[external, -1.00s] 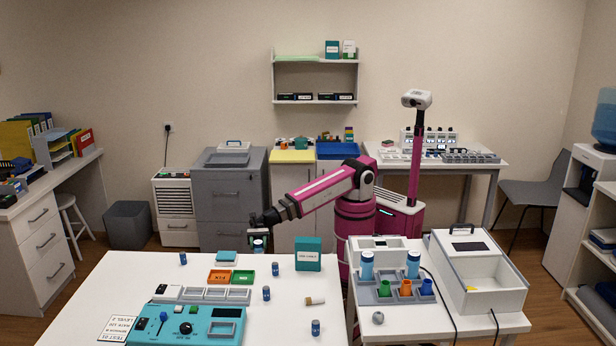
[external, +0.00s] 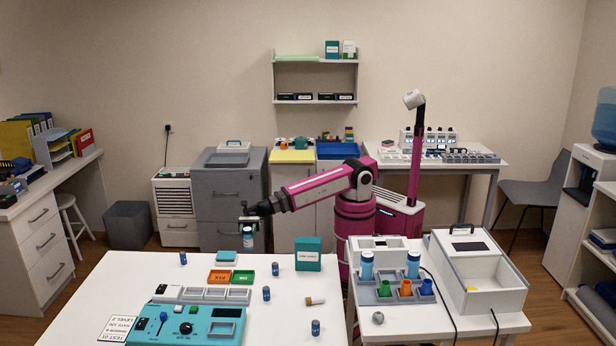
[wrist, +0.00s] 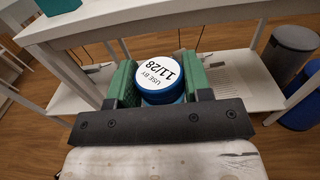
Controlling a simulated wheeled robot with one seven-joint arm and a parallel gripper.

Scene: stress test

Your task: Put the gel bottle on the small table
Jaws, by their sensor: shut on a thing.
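My gripper (external: 248,222) is shut on a bottle (external: 248,239) with a white body and blue bands, which hangs upright above the far edge of the large white table (external: 130,285). In the wrist view the bottle's blue cap (wrist: 160,80) sits between my green finger pads; its white top reads "USE BY 11/28". The smaller white table (external: 440,331) stands to the right of the large one. It carries a grey rack (external: 385,298) with two similar blue-and-white bottles (external: 367,266) and green, orange and blue cups.
A white lidded box (external: 478,285) and a white device (external: 375,243) take up much of the smaller table. Several small blue vials (external: 266,293), a teal box (external: 308,253) and a teal control panel (external: 190,325) stand on the large table.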

